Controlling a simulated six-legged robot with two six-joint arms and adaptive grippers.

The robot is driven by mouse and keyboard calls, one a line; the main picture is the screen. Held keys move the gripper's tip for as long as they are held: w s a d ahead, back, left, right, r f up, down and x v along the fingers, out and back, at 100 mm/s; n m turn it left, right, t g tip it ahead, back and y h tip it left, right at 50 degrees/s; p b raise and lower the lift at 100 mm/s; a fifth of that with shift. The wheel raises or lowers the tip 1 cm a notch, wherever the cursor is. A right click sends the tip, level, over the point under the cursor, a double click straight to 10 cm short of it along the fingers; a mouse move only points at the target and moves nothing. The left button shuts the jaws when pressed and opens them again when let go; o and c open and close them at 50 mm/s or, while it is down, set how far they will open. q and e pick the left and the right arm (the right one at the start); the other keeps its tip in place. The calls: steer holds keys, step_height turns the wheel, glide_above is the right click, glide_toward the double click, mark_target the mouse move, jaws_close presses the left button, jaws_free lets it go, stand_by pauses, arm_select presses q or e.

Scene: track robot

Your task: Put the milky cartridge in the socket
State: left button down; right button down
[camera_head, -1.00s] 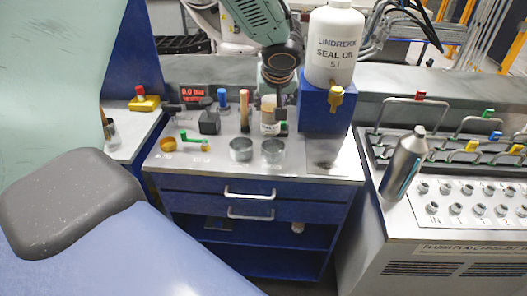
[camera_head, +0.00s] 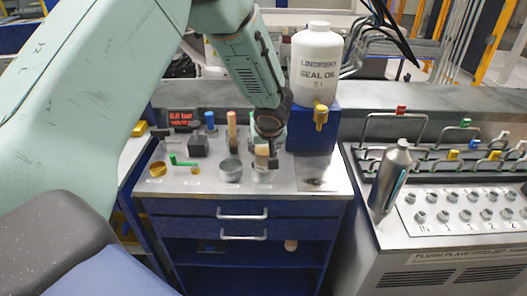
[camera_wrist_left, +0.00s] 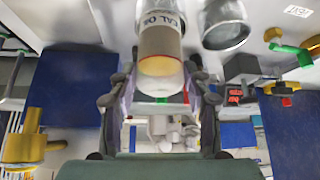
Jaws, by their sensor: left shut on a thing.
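My left gripper (camera_head: 268,125) reaches down over the back right of the bench top. It is shut on a pale, labelled cylindrical cartridge (camera_head: 262,153). In the left wrist view the cartridge (camera_wrist_left: 160,48) sits between the two fingers, with a printed white label, a tan band and a milky, amber-tinted end. In the head view its lower end overlaps the right metal cup (camera_head: 262,176); whether it is above or inside the cup I cannot tell. I cannot tell which part is the socket. My right gripper is not in view.
A left metal cup (camera_head: 230,170), a brass ring (camera_head: 158,169) and a green-handled part (camera_head: 182,160) are close by. A black block (camera_head: 198,144) and an orange cylinder (camera_head: 232,130) stand behind. A blue stand (camera_head: 312,130) bears the white oil bottle (camera_head: 317,65) at right.

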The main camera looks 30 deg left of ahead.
arm_select(q)
steer(key=shift+a+f, duration=0.1)
steer(key=shift+f, duration=0.45)
steer(key=shift+w+a+f, duration=0.2)
steer(key=shift+f, duration=0.1)
steer(key=shift+s+d+b, duration=0.2)
steer(key=shift+b, duration=0.1)
steer(key=shift+a+f, duration=0.1)
steer(key=shift+f, duration=0.05)
steer(key=c, duration=0.8)
jaws_free()
steer(key=shift+w+a, duration=0.1)
steer(key=shift+o, duration=1)
